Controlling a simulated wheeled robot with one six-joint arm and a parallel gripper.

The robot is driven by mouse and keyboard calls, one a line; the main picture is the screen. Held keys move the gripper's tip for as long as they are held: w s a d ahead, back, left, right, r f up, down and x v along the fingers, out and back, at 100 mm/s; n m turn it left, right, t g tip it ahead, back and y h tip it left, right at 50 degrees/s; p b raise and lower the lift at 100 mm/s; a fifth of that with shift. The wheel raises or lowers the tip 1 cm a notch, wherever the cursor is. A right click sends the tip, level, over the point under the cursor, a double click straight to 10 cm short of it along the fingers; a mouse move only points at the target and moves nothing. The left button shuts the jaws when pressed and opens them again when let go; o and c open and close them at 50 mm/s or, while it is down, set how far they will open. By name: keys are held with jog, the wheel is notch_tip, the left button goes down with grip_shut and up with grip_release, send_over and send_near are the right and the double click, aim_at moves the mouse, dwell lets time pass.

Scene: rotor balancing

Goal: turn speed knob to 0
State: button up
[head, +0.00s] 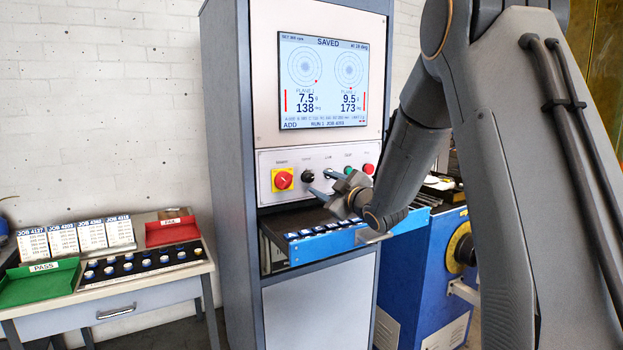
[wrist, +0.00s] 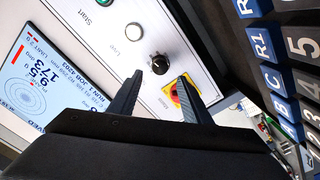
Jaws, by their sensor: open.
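The black round knob (wrist: 160,63) sits on the white control panel in the wrist view. It also shows in the head view (head: 307,177), right of the red-and-yellow main switch. Its label and scale are too small to read, and I cannot tell its setting. My gripper (wrist: 158,84) is open, with the knob just beyond the gap between its fingertips. The jaws look empty. In the head view my gripper (head: 325,185) reaches toward the panel just below and right of the knob. Whether the fingers touch the knob cannot be told.
The red-and-yellow switch (head: 283,180) is close to the knob; one finger partly covers it in the wrist view. Green (head: 349,170) and red (head: 369,169) buttons are to the right. The screen (head: 323,80) reads SAVED. A blue-fronted drawer (head: 330,242) juts out below.

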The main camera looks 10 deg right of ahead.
aim_at(310, 178)
jog(key=shift+p+x, duration=0.8)
jog(key=shift+x, duration=2.35)
jog(key=c, duration=1)
jog(key=shift+c, duration=0.2)
